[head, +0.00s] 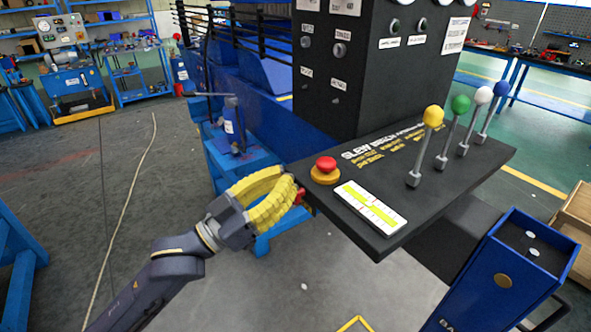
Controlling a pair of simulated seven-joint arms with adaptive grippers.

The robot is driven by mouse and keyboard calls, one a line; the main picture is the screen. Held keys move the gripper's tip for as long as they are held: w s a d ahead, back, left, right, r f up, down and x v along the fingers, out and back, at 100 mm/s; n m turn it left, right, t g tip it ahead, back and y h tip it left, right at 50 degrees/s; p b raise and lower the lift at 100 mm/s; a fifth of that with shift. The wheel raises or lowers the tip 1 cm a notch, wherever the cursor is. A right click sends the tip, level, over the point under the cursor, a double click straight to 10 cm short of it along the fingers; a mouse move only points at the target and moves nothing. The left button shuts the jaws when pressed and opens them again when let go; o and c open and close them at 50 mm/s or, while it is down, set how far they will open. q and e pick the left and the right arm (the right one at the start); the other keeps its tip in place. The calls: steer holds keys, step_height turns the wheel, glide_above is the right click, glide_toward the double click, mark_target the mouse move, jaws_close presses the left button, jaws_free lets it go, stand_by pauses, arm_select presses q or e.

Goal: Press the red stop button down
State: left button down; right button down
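The red stop button (326,163) sits on a round yellow-orange base at the left front corner of the black control panel (400,235). Its mushroom cap stands up from the base. My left gripper (292,190), with ribbed yellow fingers, is just left of the button and close to the panel's left edge. It looks apart from the button. The fingers lie close together in this view, and their tips overlap, so their gap cannot be judged. A small red patch shows by the tips; I cannot tell what it is. My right gripper is not in view.
A white and yellow-green label plate (370,207) lies right of the button. Levers with yellow (433,116), green (460,104), white and blue knobs stand farther right. A tall black cabinet (350,80) rises behind. A blue box (505,270) stands at lower right.

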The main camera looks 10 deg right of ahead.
arm_select(q)
steer(key=shift+s+a+f, duration=0.15)
steer(key=shift+s+a, duration=0.1)
steer(key=shift+a, duration=0.2)
